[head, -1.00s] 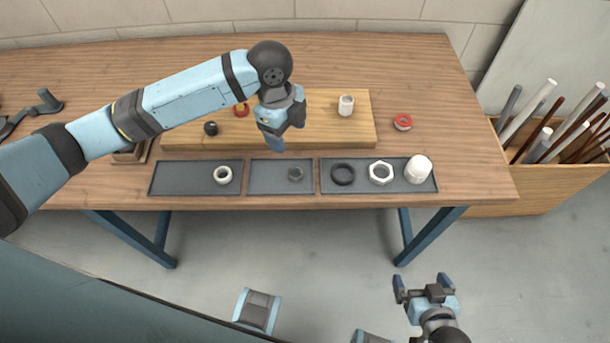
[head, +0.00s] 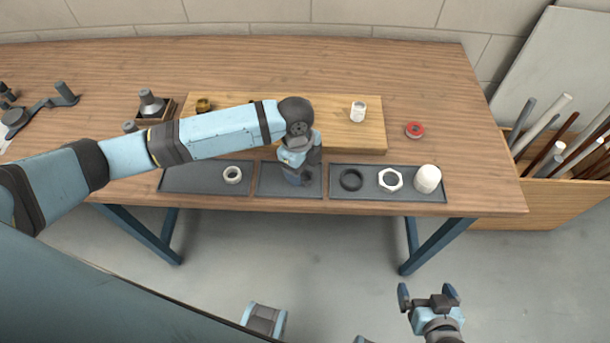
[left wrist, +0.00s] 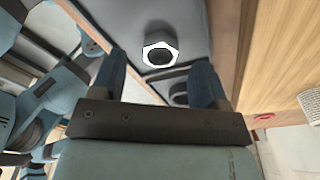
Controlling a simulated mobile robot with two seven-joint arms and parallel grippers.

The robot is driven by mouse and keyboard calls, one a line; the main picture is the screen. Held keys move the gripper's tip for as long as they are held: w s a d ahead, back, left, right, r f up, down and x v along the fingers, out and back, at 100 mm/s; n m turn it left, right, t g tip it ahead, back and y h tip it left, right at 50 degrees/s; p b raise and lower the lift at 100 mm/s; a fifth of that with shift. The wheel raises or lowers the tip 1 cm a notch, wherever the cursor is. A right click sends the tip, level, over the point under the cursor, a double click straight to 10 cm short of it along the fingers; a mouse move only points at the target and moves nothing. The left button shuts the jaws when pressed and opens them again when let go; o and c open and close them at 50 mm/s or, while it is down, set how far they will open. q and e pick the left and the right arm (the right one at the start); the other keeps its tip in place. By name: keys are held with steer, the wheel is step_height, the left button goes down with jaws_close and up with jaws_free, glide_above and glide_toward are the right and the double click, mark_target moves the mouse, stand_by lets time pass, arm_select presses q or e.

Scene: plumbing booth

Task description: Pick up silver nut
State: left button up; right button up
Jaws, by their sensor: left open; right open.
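The silver nut (left wrist: 160,54) shows in the left wrist view, with a bright hexagonal rim and a dark hole. It lies in the middle grey tray (head: 270,188). In that view it appears between the fingertips of my left gripper (left wrist: 160,62), which is open with nothing held. In the head view my left gripper (head: 297,177) is low over the middle tray and largely covers the nut. Contact between fingers and nut cannot be told. My right gripper (head: 427,291) is open and empty, away from the table over the floor.
The right tray holds a black ring (head: 351,180), a white hex nut (head: 390,180) and a white cap (head: 428,179). A wooden board (head: 370,142) lies behind the trays, with a white fitting (head: 358,111). A red ring (head: 414,130) lies right.

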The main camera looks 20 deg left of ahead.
arm_select(q)
steer(key=f, duration=0.2)
steer(key=shift+d+f, duration=0.2)
steer(key=shift+f, duration=0.15)
steer(key=c, duration=1)
arm_select(e)
steer(key=shift+r, duration=0.15)
arm_select(q)
steer(key=shift+r, duration=0.1)
